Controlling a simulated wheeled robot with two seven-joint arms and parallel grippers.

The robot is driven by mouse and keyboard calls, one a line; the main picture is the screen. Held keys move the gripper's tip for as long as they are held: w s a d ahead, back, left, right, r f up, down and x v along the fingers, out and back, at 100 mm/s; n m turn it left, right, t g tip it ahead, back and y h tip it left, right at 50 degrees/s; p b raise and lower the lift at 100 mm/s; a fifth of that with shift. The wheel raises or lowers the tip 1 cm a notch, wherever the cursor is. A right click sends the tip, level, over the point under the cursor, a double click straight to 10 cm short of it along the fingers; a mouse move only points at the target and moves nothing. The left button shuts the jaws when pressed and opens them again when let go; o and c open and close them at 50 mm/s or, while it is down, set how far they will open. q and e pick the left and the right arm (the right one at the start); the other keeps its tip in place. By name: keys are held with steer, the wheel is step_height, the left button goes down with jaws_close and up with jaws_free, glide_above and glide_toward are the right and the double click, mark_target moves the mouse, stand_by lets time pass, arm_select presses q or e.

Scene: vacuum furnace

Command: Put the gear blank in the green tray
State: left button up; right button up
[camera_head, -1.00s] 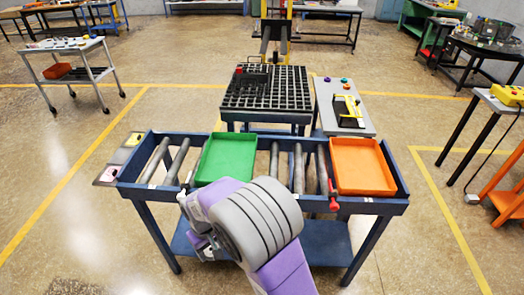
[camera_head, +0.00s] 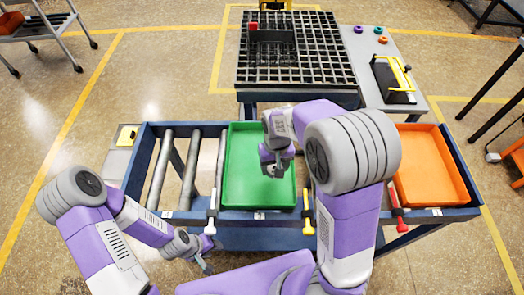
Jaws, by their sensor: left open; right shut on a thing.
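The green tray (camera_head: 236,186) lies on the roller table, left of the middle. My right gripper (camera_head: 275,170) is over the green tray, pointing down, and is shut on a small grey part, apparently the gear blank (camera_head: 271,172). The part is mostly hidden by the gripper, so its shape and its gap to the tray floor cannot be told. My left gripper (camera_head: 205,264) is open and empty, low in front of the table's near edge, left of the green tray.
An orange tray (camera_head: 430,170) lies at the table's right end. Bare rollers (camera_head: 188,168) are left of the green tray. Red, yellow and white levers line the near rail. Behind stands a black grid (camera_head: 300,70) holding a dark box with a red piece (camera_head: 252,26).

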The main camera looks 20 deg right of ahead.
mark_target(260, 189)
steer(key=s+a+r+m, duration=0.2)
steer(key=a+r+m, duration=0.1)
steer(key=a+m, duration=0.15)
steer(key=shift+n, duration=0.25)
steer(key=f+b, duration=0.1)
steer(key=f, duration=0.2)
steer(key=f+b, duration=0.1)
steer(key=f, duration=0.2)
steer(key=f+b, duration=0.1)
steer(key=f, duration=0.2)
steer(key=shift+w+a+f, duration=0.1)
steer(key=shift+a+f, duration=0.1)
steer(key=shift+a, duration=0.2)
steer(key=o, duration=1.5)
steer(key=shift+f, duration=0.15)
step_height(260, 189, up, 12)
steer(key=p, duration=0.3)
steer(key=shift+r, duration=0.2)
